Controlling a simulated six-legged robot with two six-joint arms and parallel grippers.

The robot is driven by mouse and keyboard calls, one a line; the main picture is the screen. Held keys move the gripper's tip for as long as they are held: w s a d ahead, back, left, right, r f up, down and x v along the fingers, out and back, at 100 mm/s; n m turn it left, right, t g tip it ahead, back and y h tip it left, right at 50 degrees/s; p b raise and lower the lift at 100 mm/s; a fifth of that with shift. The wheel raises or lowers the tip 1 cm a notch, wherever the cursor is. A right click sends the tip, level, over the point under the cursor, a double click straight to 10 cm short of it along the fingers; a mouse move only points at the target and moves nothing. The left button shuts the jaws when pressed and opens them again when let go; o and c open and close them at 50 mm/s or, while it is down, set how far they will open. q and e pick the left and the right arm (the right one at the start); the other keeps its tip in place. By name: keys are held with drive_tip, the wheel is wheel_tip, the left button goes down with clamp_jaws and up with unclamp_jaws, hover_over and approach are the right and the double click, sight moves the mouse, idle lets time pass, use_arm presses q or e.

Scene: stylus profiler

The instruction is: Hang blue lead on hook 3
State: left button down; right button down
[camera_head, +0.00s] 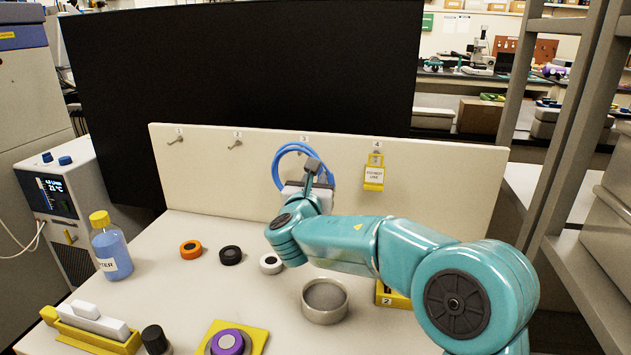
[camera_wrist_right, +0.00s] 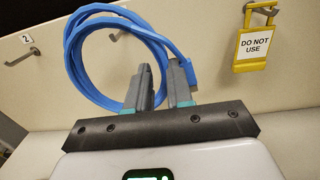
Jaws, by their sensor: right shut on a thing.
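The blue lead (camera_head: 279,165) is a coiled loop held up in front of the white board. It fills the upper middle of the right wrist view (camera_wrist_right: 73,65). My right gripper (camera_wrist_right: 161,85) is shut on the lead at the right side of the coil; it also shows in the head view (camera_head: 318,168). Hook 3's label (camera_head: 303,138) shows just above the coil, and its hook is mostly hidden there. In the right wrist view, part of a hook (camera_wrist_right: 113,36) shows through the loop; I cannot tell whether the lead touches it. My left gripper is out of view.
Hooks 1 (camera_head: 175,140) and 2 (camera_head: 235,144) are bare. A yellow "DO NOT USE" tag (camera_head: 373,178) hangs at hook 4, right of the coil. A blue bottle (camera_head: 111,255), several round pieces and a metal dish (camera_head: 325,318) stand on the bench.

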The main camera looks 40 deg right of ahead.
idle(0.4)
drive_tip(key=shift+p+x, duration=0.45)
drive_tip(key=shift+x, duration=1.55)
drive_tip(key=shift+f+b, duration=0.45)
drive_tip(key=shift+b, duration=0.05)
drive_tip(key=c, duration=0.9)
unclamp_jaws()
drive_tip(key=shift+c, duration=0.5)
